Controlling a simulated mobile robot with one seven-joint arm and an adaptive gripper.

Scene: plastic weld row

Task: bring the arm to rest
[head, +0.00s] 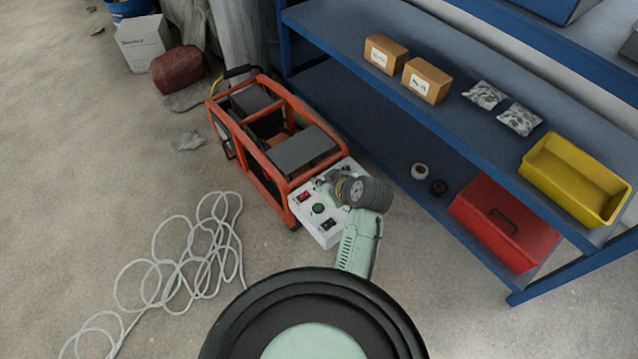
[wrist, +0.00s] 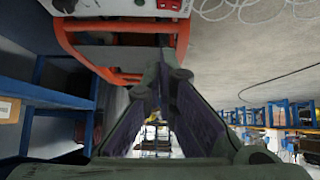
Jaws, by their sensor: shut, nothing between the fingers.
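My gripper (wrist: 163,76) shows in the wrist view, its two dark-padded fingers meeting at the tips with nothing between them. In the head view my pale green arm is bent in front of the orange-framed machine (head: 262,134), and the gripper cannot be made out clearly there. The machine's white control panel (head: 328,226) is partly covered by the arm. In the wrist view the orange frame (wrist: 82,58) shows beyond the fingers, towards the top left. I cannot tell the gap between arm and machine.
A blue shelf (head: 440,118) on the right holds cartons (head: 426,80), silvery bags (head: 519,119) and a yellow bin (head: 575,180). A red toolbox (head: 503,232) is on its lower level. A white cable (head: 190,262) lies coiled on the floor. The left floor is mostly clear.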

